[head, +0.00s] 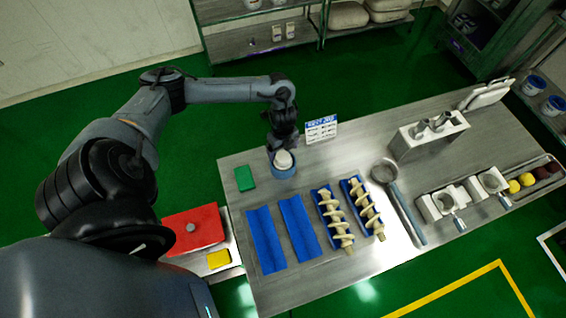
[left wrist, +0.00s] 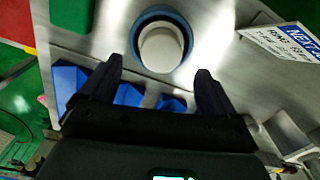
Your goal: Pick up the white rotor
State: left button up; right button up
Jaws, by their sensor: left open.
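A white rounded piece, which looks like the white rotor (head: 283,160), sits in a round blue holder (head: 284,172) near the back left of the steel table. My left gripper (head: 284,143) is just above and behind it, pointing down. In the left wrist view the white rotor (left wrist: 161,48) shows inside the blue ring (left wrist: 148,14), beyond the fingertips. The two fingers of my left gripper (left wrist: 158,70) are apart with nothing between them. Whether they touch the rotor cannot be told. My right gripper is not in view.
A sign (head: 321,129) stands close behind the holder and to its right. A green block (head: 244,178) lies to its left. Empty blue trays (head: 266,240) and cream screws (head: 335,217) lie in front. A metal strainer (head: 385,171) is farther right.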

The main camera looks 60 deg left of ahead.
aim_at(283, 157)
pick_arm(q)
jog(key=shift+f+p, duration=0.3)
jog(key=shift+f, duration=2.7)
jog(key=shift+c, duration=0.2)
grip_shut()
